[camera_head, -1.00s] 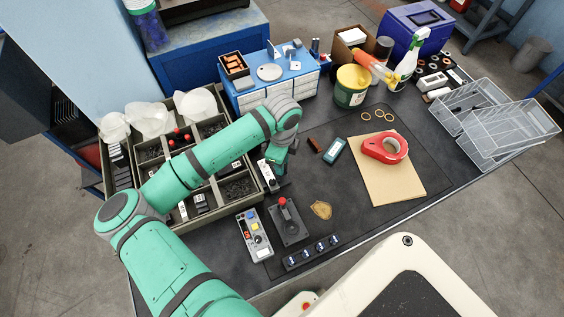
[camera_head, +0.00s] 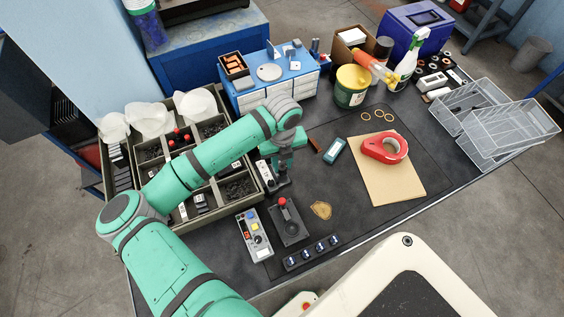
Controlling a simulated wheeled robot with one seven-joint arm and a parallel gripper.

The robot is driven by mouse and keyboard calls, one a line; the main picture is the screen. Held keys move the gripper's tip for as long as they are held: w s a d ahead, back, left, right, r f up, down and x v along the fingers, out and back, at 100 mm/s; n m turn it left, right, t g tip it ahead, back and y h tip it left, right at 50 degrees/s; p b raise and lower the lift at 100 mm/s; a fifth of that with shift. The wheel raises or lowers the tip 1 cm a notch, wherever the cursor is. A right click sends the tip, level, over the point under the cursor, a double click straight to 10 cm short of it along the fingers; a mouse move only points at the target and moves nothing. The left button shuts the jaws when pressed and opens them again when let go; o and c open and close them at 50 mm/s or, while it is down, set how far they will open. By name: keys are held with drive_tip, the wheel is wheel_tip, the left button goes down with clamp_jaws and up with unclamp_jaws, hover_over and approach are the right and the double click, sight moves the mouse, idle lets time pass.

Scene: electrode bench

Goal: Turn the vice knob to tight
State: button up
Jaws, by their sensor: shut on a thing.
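My gripper (camera_head: 280,183) points down at the bench mat, just right of the divided parts bin. It is shut on a small part that its dark fingers mostly hide, which I take to be the vice knob. A narrow white-and-black unit (camera_head: 265,173) shows right beside the fingers, at their left. The vice body and any loose or tight marking are too small or too hidden to read.
A control box (camera_head: 254,236) with coloured buttons and a red-topped joystick (camera_head: 283,203) stand in front. The divided bin (camera_head: 187,219) is close on the left. A green-grey device (camera_head: 334,151) and red tape (camera_head: 386,147) lie right. The mat between is mostly clear.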

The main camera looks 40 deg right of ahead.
sight(282, 168)
drive_tip(key=shift+m, duration=0.6)
drive_tip(key=o, duration=1.1)
drive_tip(key=shift+c, duration=0.2)
wheel_tip(282, 168, up, 11)
